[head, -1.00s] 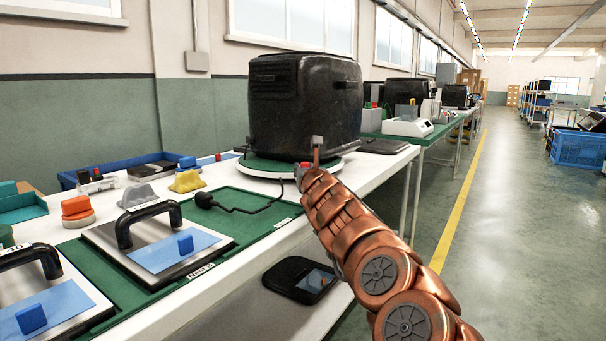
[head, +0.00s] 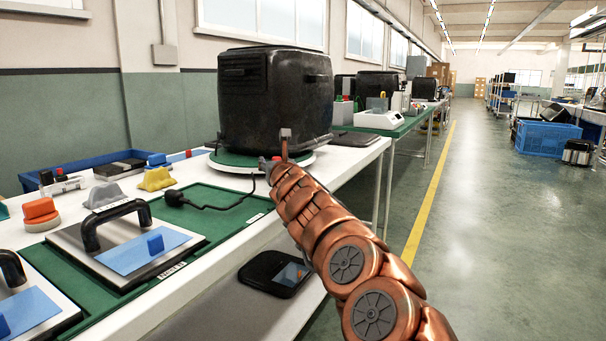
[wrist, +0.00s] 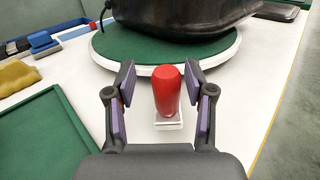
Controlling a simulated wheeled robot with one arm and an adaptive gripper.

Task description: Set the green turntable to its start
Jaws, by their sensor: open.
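The green turntable (head: 232,159) with a white rim stands on the white bench. A large black fryer (head: 275,100) sits on it. In the wrist view, the turntable (wrist: 130,55) lies just beyond my gripper and the fryer's lower part (wrist: 180,18) shows above it. A red knob (wrist: 167,90) on a small white base stands upright between my gripper's fingers, in front of the turntable's rim. My gripper (wrist: 160,92) is open, with a finger on each side of the knob and gaps on both sides. In the head view, my gripper (head: 277,160) is small and partly hidden by my arm.
A green tray (head: 228,212) with a black plug and cord lies in front. A black device (head: 275,272) lies on the lower shelf.

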